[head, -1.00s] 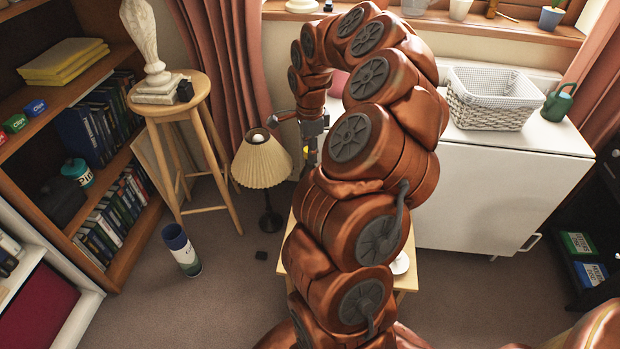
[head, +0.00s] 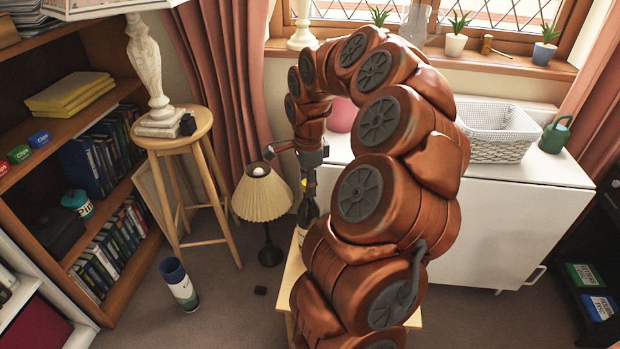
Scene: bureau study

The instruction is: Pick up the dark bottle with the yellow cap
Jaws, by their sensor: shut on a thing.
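The dark bottle (head: 307,213) is upright, with a pale label low on its body and a bit of yellow (head: 304,183) at its top. My gripper (head: 305,180) points down and is shut on the top of the bottle. My arm hides part of the bottle's right side and its base, so I cannot tell whether it touches the small wooden table (head: 293,268) below.
A lamp with a pleated shade (head: 262,193) stands close to the left of the bottle. A wooden stool (head: 177,126) with a tall white lamp base is further left. A white cabinet (head: 490,205) with a white basket (head: 500,132) stands behind to the right.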

